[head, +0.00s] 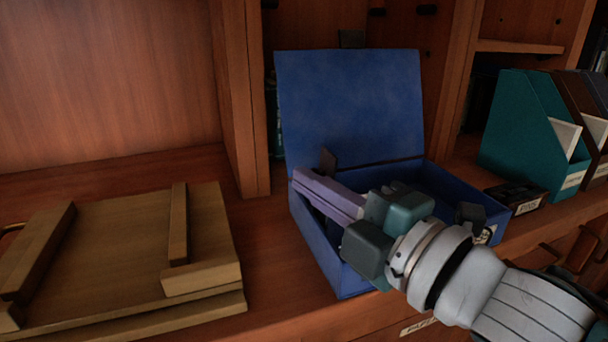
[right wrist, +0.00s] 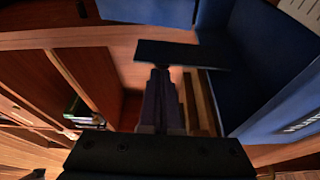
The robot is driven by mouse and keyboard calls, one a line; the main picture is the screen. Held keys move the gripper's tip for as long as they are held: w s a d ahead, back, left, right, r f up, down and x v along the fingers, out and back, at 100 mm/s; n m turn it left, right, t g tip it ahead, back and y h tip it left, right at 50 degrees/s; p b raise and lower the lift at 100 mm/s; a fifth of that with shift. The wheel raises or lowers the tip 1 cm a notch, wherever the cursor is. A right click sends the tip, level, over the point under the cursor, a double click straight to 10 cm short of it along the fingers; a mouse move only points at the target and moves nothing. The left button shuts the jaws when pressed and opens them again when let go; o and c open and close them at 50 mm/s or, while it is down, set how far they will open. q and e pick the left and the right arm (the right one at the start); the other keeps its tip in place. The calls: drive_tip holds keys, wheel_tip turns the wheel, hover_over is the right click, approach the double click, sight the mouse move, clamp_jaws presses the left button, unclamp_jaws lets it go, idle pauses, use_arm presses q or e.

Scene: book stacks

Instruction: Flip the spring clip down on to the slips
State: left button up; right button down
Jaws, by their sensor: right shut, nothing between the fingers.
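A blue box file (head: 318,248) stands on the wooden shelf with its lid (head: 350,105) raised at the back. My right gripper (head: 302,178) reaches in from the lower right, across the box. Its long purple fingers are closed together and empty, with their tips near the box's left side. A dark upright piece (head: 328,160), seen nearly edge-on, stands by the tips and looks like the spring clip. In the right wrist view it seems to be the wide dark plate (right wrist: 180,53) at the finger ends; contact is unclear. I cannot make out the slips. My left gripper is out of view.
Tan wooden boards with raised strips (head: 120,255) lie left of the box. A small dark tray (head: 516,196) and a teal magazine file (head: 530,130) stand to its right. A wooden upright (head: 240,110) rises behind, left of the lid.

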sight(328, 171)
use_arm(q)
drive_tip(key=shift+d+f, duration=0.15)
use_arm(e)
drive_tip(key=shift+d+m, duration=0.2)
drive_tip(key=shift+m, duration=0.1)
